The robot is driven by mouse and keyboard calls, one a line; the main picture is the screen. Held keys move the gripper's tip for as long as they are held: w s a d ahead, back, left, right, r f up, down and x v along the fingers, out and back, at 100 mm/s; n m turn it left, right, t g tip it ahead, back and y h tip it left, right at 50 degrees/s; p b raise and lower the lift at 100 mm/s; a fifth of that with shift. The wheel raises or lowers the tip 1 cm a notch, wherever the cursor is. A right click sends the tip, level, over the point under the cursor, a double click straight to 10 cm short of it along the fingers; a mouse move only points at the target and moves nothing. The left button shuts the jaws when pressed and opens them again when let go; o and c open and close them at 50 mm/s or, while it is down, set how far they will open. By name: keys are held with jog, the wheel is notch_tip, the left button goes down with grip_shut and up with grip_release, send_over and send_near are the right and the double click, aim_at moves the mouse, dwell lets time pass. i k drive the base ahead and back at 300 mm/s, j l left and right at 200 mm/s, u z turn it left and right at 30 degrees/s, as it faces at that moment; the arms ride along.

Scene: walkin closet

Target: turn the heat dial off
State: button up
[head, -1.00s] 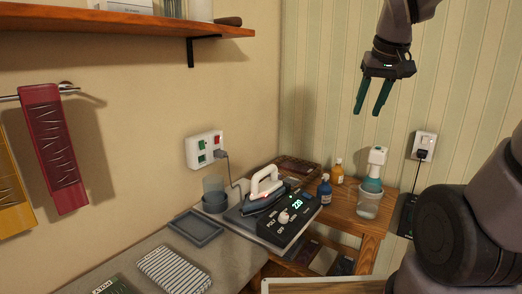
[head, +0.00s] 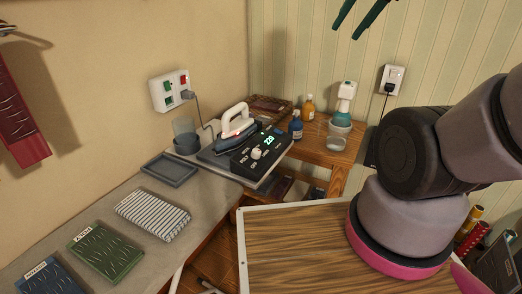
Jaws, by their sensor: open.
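The heat dial (head: 257,153) is a small pale knob on the sloped front of a black control box with a lit green display (head: 269,139). White lettering surrounds the knob; it is too small to read its setting surely. A white and dark iron (head: 236,122) rests on the unit just behind and left of the box. My gripper (head: 356,18) shows only its two green fingers at the top edge, apart and empty. It is above and to the right of the dial, well clear of it.
A blue bottle (head: 296,127), an amber bottle (head: 308,106) and a spray bottle in a clear cup (head: 338,137) stand right of the unit. A grey tray (head: 170,170) and folded cloths (head: 152,214) lie on the counter. A plugged cord runs from the wall outlet (head: 169,91).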

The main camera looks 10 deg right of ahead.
aim_at(256, 153)
jog(key=k+j, duration=0.25)
jog(key=k, duration=0.15)
jog(key=k+j, duration=0.3)
jog(key=k, duration=0.1)
